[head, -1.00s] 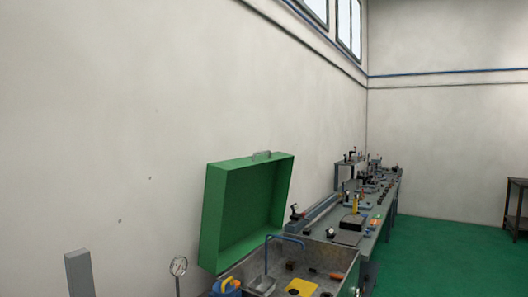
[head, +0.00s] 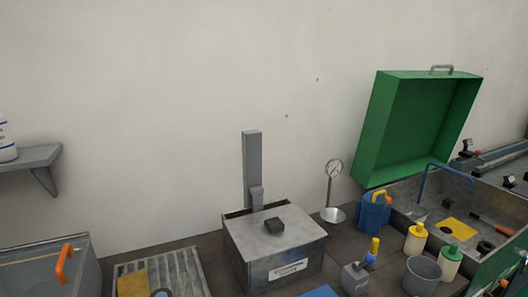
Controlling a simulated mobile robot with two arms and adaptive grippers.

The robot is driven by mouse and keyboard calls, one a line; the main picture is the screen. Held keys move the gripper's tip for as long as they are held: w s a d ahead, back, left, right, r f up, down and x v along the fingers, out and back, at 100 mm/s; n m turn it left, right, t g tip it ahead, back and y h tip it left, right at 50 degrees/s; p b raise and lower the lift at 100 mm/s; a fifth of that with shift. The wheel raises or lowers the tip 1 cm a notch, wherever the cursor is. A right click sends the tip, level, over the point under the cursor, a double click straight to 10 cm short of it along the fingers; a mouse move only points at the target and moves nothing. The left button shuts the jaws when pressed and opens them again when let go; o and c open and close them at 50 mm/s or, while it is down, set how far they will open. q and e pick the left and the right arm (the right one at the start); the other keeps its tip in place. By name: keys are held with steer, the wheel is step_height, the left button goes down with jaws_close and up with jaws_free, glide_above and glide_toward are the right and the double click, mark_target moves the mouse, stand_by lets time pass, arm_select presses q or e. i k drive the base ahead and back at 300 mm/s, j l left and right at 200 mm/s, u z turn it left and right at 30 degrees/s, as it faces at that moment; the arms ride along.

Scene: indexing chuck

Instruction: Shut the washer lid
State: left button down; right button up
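The green washer lid (head: 418,125) stands open, tilted up against the back wall at the right of the head view. Its grey handle (head: 442,68) is on its top edge. Below it is the grey metal washer basin (head: 408,198), with a blue curved spout (head: 445,168), a yellow patch and some small dark parts inside. The basin's right end is cut off by the frame. Neither of my grippers is in view.
A blue container (head: 374,214), yellow-capped bottle (head: 415,240), green-capped bottle (head: 447,262) and grey cup (head: 422,276) stand before the basin. A shelf (head: 30,158) is on the far-left wall.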

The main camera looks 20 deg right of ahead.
mark_target(414, 120)
steer(key=l+z, duration=1.05)
steer(key=l, duration=0.2)
steer(key=i+l, duration=0.1)
steer(key=l, duration=0.3)
steer(key=l+z, duration=0.15)
steer(key=l, duration=0.25)
steer(key=i+l, duration=0.15)
steer(key=l, duration=0.2)
steer(key=i+l+z, duration=0.15)
steer(key=l, duration=0.25)
steer(key=i+l, duration=0.1)
steer(key=l, duration=0.3)
steer(key=i+l+z, duration=0.1)
steer(key=l, duration=0.25)
steer(key=i+l+z, duration=0.1)
steer(key=l, duration=0.25)
